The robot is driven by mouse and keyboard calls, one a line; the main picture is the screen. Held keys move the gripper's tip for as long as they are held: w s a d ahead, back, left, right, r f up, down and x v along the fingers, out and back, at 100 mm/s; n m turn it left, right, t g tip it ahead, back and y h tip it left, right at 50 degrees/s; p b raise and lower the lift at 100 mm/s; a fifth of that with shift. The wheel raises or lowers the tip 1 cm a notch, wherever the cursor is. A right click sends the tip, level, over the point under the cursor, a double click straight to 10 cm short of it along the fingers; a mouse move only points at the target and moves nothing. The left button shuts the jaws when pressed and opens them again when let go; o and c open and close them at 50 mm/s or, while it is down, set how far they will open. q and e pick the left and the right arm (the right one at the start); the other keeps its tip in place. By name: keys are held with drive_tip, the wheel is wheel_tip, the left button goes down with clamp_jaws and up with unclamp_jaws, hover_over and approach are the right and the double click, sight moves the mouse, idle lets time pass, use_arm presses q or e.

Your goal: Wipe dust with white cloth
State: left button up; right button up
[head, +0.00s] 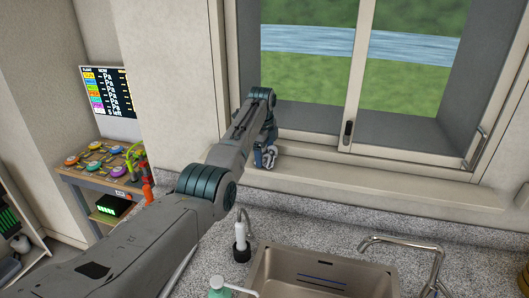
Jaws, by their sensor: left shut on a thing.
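My left arm reaches from the lower left up to the window. My left gripper (265,157) points down at the window sill (300,166), close to its left end. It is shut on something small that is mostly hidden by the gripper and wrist. I cannot make out a white cloth anywhere in the head view, nor any dust on the sill. Whether the gripper touches the sill is not clear. My right gripper is not in view.
A steel sink (318,275) with a curved faucet (410,246) is set in the speckled counter (340,232). Soap dispensers (241,243) stand by the sink. A wooden table (85,178) with colourful round items stands at left. The sill's right part looks clear.

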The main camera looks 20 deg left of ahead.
sight(265, 151)
use_arm(q)
drive_tip(key=shift+r+p, duration=0.4)
drive_tip(key=shift+r, duration=2.35)
drive_tip(key=shift+r, duration=1.55)
